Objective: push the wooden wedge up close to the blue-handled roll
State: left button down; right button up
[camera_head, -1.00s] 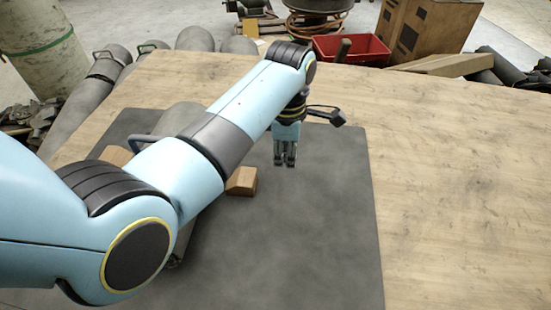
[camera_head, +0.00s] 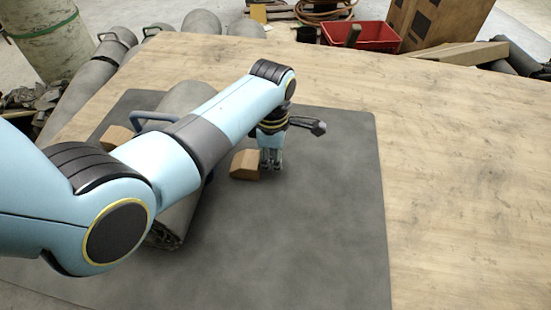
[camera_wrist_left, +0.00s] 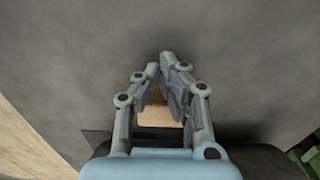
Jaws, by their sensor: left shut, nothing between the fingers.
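The wooden wedge (camera_head: 245,164), a small tan block, lies on the dark mat to the right of the blue-handled roll. That grey roll (camera_head: 185,98) lies lengthwise on the mat; its blue handle (camera_head: 150,119) shows at its left, and my left arm hides its middle. A gap of mat shows between wedge and roll. My left gripper (camera_head: 271,165) is shut and empty, pointing down at the wedge's right side, very close; I cannot tell if they touch. In the left wrist view a wood-coloured patch (camera_wrist_left: 160,115) shows between the finger links. My right gripper is not in view.
A second wooden block (camera_head: 116,138) lies at the roll's left side. The dark mat (camera_head: 320,220) is clear to the right and front, with bare wooden tabletop (camera_head: 460,180) beyond. A red tray (camera_head: 372,36) and several more rolls stand behind the table.

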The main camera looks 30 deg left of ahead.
aim_at(256, 157)
pick_arm(q)
jog(key=shift+s+a+r, duration=0.1)
jog(key=shift+a, duration=0.15)
jog(key=a+p, duration=0.1)
jog(key=s+a+p, duration=0.1)
jog(key=a, duration=0.1)
jog(key=shift+s+r+p, duration=0.1)
jog(key=shift+p, duration=0.25)
jog(key=shift+f, duration=0.2)
jog(key=shift+r, duration=0.3)
notch_tip(256, 157, up, 11)
jog(key=shift+r, duration=0.2)
